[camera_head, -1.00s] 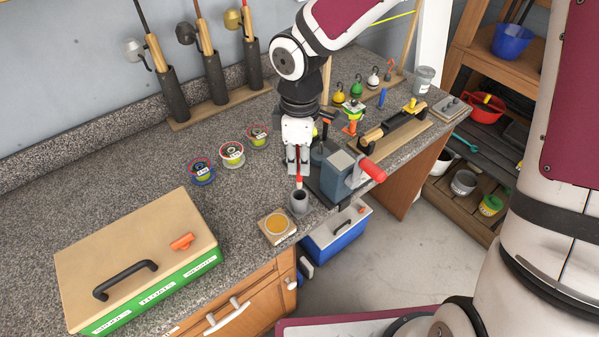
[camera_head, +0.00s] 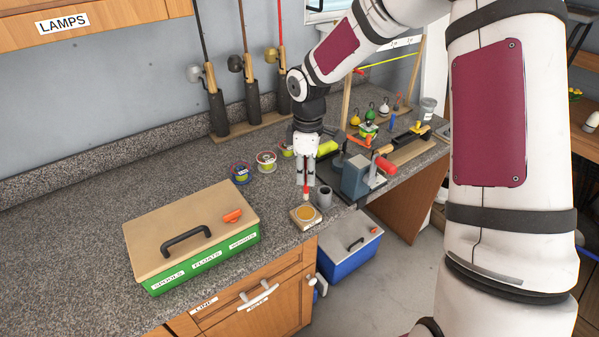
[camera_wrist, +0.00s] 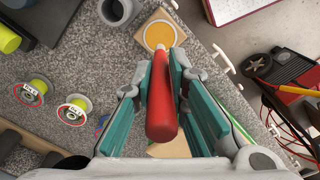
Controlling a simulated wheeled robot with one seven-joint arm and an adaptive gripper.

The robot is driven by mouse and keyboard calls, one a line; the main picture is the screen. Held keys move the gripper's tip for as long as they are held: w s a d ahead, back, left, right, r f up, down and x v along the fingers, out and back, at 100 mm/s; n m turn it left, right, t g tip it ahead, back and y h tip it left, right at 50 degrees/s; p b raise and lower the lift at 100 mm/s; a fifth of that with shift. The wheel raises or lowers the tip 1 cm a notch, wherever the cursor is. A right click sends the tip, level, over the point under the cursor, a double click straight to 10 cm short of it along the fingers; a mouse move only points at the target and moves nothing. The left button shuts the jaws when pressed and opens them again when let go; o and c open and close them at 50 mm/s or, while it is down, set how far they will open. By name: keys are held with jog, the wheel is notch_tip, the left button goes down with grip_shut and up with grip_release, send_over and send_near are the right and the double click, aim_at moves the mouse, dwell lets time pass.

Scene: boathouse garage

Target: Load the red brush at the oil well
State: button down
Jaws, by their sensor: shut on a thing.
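My gripper (camera_head: 306,182) is shut on the red brush (camera_head: 306,188) and holds it upright, handle up, above the counter. In the wrist view the red brush (camera_wrist: 162,105) sits between the teal fingers, its tip pointing at the oil well (camera_wrist: 160,36). The oil well is a small wooden block with a round amber pool; in the head view (camera_head: 306,214) it lies at the counter's front edge, directly below the brush. The brush tip is over or at the pool; I cannot tell whether it touches.
A grey cup (camera_head: 325,196) stands just right of the oil well. A blue-grey vise (camera_head: 356,177) is farther right. A green box with a wooden lid (camera_head: 190,232) is at left. Several line spools (camera_head: 266,162) lie behind. The counter between box and spools is clear.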

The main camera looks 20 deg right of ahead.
aim_at(306, 192)
jog(key=shift+f+b, duration=0.85)
jog(key=shift+f, duration=1.6)
jog(key=shift+f, duration=0.55)
dwell(0.3)
jog(key=shift+r+p, duration=1.2)
jog(key=shift+r, duration=2.35)
jog(key=w+f+m+b, duration=0.2)
jog(key=w+f+m, duration=0.4)
jog(key=m, duration=0.6)
jog(key=shift+w+f+m, duration=0.25)
jog(key=shift+f+m, duration=0.05)
jog(key=shift+f, duration=0.25)
